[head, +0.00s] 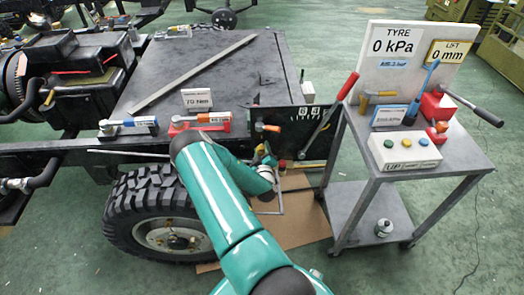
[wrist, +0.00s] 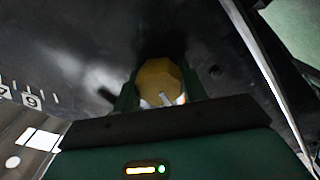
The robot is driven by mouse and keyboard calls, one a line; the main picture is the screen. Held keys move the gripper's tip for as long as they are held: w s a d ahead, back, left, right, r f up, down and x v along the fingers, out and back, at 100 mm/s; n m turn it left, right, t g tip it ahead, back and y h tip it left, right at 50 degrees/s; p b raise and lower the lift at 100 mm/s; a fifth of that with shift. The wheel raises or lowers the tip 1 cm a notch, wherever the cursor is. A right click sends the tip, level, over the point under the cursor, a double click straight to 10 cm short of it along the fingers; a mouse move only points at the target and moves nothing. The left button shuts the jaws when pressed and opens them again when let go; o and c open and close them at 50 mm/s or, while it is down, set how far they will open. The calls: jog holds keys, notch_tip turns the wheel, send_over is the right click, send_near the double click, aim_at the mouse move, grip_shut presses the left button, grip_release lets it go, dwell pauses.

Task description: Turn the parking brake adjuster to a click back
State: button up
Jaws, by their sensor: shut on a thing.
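The adjuster (wrist: 158,76), a faceted gold-yellow knob with a pale pointer mark on its face, shows in the wrist view. My gripper (wrist: 161,88) is shut on it, with a dark green finger on each side. A white scale with tick marks and a 9 (wrist: 29,100) lies to the left of the knob on a dark surface. In the head view my teal arm reaches down beside the vehicle's tyre, and my gripper (head: 268,165) is small and partly hidden by the arm. I cannot make out the knob there.
A red-handled lever (head: 330,112) slants across a dark marked plate (head: 292,118). A grey cart (head: 345,205) with gauges and a button box stands to the right. The tyre (head: 150,212) is left of my arm. A brown board (head: 305,225) lies on the green floor.

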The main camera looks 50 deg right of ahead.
jog(key=o, duration=1)
jog(key=shift+s+a, duration=0.1)
jog(key=v, duration=1.3)
jog(key=shift+s+a, duration=0.25)
jog(key=shift+w, duration=0.1)
